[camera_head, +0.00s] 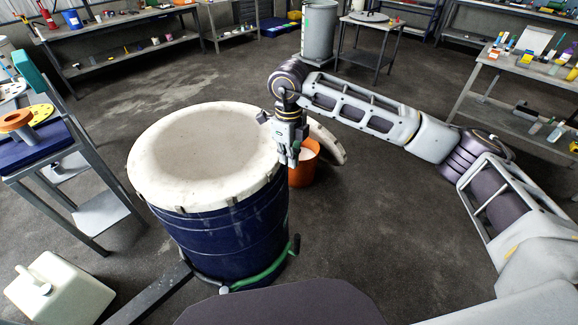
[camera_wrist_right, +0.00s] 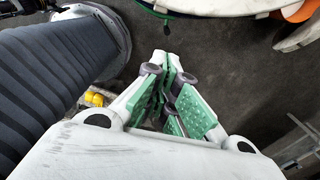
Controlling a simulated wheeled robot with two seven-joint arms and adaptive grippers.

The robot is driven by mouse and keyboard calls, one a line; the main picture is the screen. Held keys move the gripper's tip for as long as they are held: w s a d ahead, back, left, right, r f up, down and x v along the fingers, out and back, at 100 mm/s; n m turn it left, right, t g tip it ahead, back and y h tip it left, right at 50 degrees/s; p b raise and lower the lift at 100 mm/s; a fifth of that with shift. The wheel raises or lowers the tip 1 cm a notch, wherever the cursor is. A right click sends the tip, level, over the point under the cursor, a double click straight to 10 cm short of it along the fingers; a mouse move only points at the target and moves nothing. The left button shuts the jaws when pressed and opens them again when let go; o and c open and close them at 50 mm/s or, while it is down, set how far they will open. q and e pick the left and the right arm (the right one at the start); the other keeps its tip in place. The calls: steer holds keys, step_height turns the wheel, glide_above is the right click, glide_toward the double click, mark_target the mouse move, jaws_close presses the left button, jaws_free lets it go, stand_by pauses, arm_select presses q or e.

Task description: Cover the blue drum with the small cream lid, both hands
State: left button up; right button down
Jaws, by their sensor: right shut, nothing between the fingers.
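The blue drum (camera_head: 225,235) stands upright left of centre in the head view. A round cream lid (camera_head: 200,150) lies over its top, its rim covering the drum's upper edge. I cannot tell whether it is fully seated all round. A second pale round piece (camera_head: 328,143) leans behind my right gripper, partly hidden, and also shows in the right wrist view (camera_wrist_right: 298,36). My right gripper (camera_head: 291,161) is shut and empty, pointing down just beside the lid's right edge. Its green-padded fingers are together in the wrist view (camera_wrist_right: 168,95). My left gripper is not in view.
An orange bucket (camera_head: 303,172) stands right behind the drum. A green handle (camera_head: 270,270) curves round the drum's base. A cream canister (camera_head: 58,291) and a trolley (camera_head: 75,165) are at left. Benches line the back and right.

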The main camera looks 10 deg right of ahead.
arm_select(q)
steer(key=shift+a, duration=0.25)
arm_select(e)
steer(key=shift+r, duration=0.4)
